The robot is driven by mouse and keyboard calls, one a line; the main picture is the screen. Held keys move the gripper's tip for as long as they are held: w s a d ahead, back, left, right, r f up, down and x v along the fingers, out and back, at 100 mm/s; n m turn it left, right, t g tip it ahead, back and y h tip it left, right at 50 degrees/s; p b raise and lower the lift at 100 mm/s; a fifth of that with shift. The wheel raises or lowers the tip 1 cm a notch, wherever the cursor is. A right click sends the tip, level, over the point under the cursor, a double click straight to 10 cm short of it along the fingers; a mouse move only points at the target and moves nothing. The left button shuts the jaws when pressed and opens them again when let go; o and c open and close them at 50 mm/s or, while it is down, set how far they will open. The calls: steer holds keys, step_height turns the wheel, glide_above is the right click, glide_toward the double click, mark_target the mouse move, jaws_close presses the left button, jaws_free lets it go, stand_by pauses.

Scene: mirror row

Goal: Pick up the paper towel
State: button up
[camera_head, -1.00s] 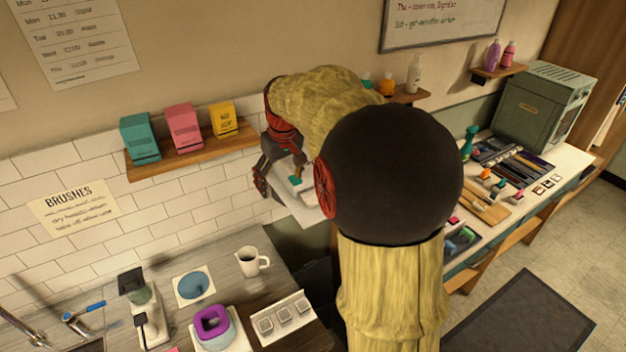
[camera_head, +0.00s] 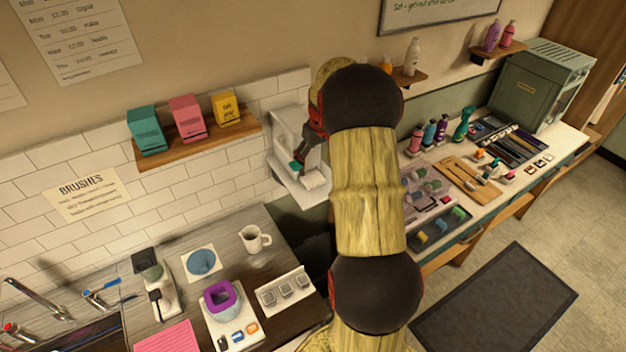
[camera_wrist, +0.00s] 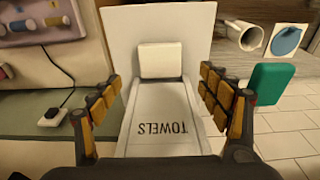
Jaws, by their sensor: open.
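A white holder (camera_head: 284,128) is at the tiled wall, right of the shelf. In the wrist view its tray (camera_wrist: 158,118) carries the word TOWELS. A small white block, seemingly the paper towel (camera_wrist: 161,60), lies on the tray against the upright back plate. It also shows in the head view (camera_head: 315,180). My gripper (camera_wrist: 163,92) is open, one finger on each side of the tray in the wrist picture, with the towel farther off between them. Nothing is in its grip. In the head view my gripper (camera_head: 308,148) is partly hidden by my arm.
A teal piece (camera_wrist: 272,85) shows beside the right finger. A shelf with several boxes (camera_head: 187,118) is left of the holder. A mug (camera_head: 256,239) and blue disc (camera_head: 202,262) lie on the counter below. A socket with cable (camera_wrist: 52,115) is at left.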

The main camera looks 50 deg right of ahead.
mark_target(313, 178)
steer(key=shift+w+d+f+p, duration=0.15)
steer(key=shift+w+f, duration=0.15)
steer(key=shift+f, duration=1.55)
steer(key=shift+w+f+p, duration=0.15)
steer(key=shift+w+f, duration=0.1)
steer(key=shift+f, duration=1.55)
steer(key=c, duration=0.4)
steer(key=c, duration=0.3)
steer(key=shift+c, duration=0.8)
steer(key=shift+r, duration=0.1)
step_height(313, 178, up, 28)
steer(key=b, duration=0.1)
